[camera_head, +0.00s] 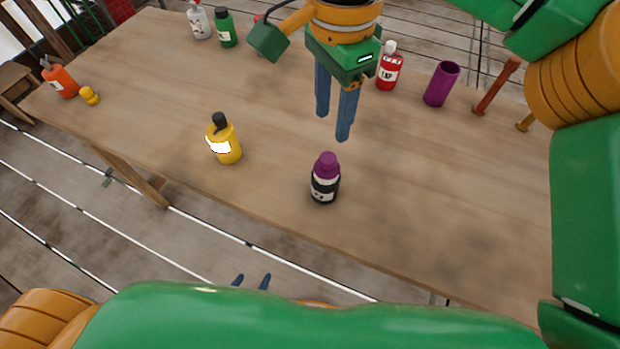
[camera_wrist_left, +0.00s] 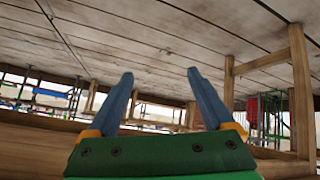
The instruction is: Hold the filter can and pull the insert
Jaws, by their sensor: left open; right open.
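A dark can (camera_head: 325,187) with a white label stands upright near the front edge of the wooden table. A purple top piece (camera_head: 326,164), which looks like the insert, sits in its upper end. My right gripper (camera_head: 332,126) is open and empty, pointing down over the table, behind the can and apart from it. My left gripper (camera_head: 251,281) is low in front of the table edge, mostly hidden by my green arm. In the left wrist view its two blue fingers (camera_wrist_left: 164,72) are spread with nothing between them. The can is not in that view.
A yellow bottle (camera_head: 225,144) stands left of the can. A red bottle (camera_head: 389,70), a purple cylinder (camera_head: 441,84) and a reddish-brown upright piece (camera_head: 496,87) stand at the back right. Green (camera_head: 226,28), white (camera_head: 199,20) and orange (camera_head: 60,78) bottles stand further left. Table around the can is clear.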

